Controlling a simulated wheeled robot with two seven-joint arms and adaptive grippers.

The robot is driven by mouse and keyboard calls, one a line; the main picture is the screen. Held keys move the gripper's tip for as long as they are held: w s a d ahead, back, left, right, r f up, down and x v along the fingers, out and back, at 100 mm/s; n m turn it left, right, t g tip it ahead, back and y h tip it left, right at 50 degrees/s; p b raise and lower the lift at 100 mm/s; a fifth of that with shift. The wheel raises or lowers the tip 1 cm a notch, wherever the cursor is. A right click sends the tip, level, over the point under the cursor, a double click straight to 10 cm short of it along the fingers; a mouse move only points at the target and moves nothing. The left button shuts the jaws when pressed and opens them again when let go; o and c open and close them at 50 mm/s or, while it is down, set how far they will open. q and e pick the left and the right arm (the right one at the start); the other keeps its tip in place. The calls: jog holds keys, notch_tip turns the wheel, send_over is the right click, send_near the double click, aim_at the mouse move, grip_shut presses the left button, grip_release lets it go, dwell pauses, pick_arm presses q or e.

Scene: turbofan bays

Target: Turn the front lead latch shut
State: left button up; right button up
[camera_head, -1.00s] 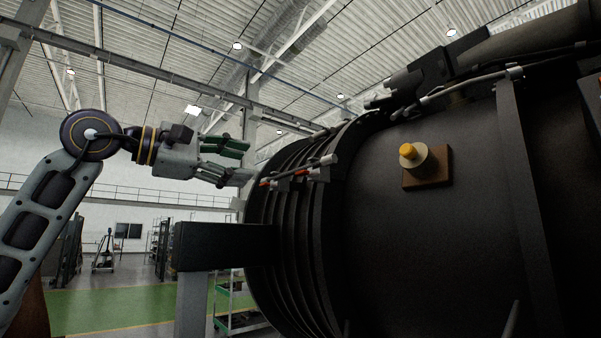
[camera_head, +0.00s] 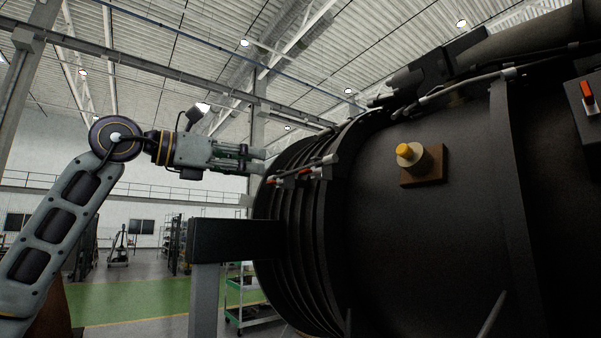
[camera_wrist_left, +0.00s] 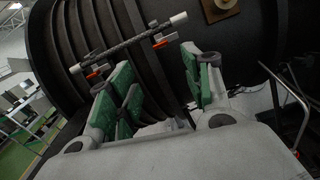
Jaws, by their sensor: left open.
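A dark lead with pale ends (camera_head: 303,168) runs along the ribbed front of the engine. It carries small red latch levers (camera_head: 275,180); I cannot tell which is the front lead latch. In the left wrist view the lead (camera_wrist_left: 128,44) crosses beyond the fingers, with one orange lever (camera_wrist_left: 160,43) and another (camera_wrist_left: 94,72) on it. My left gripper (camera_head: 257,162) is open and empty, just left of the lead in the head view. Its green-padded fingers (camera_wrist_left: 157,64) are apart and point at the ribbed casing. I see no contact with a lever.
The dark engine casing (camera_head: 440,235) fills the right side. A yellow-topped knob (camera_head: 410,155) sits on a brown block. A red-handled switch (camera_head: 587,92) is at the right edge. A dark support beam (camera_head: 235,240) lies below my left gripper.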

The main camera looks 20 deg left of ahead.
aim_at(302, 172)
pick_arm(q)
jog(key=shift+s+n, duration=0.1)
jog(key=shift+n, duration=0.6)
jog(key=shift+d, duration=0.1)
jog(key=p+x, duration=0.3)
jog(key=x, duration=1)
jog(key=shift+w+d, duration=0.2)
jog(key=shift+w, duration=0.15)
jog(key=c, duration=1)
jog(key=shift+c, duration=0.2)
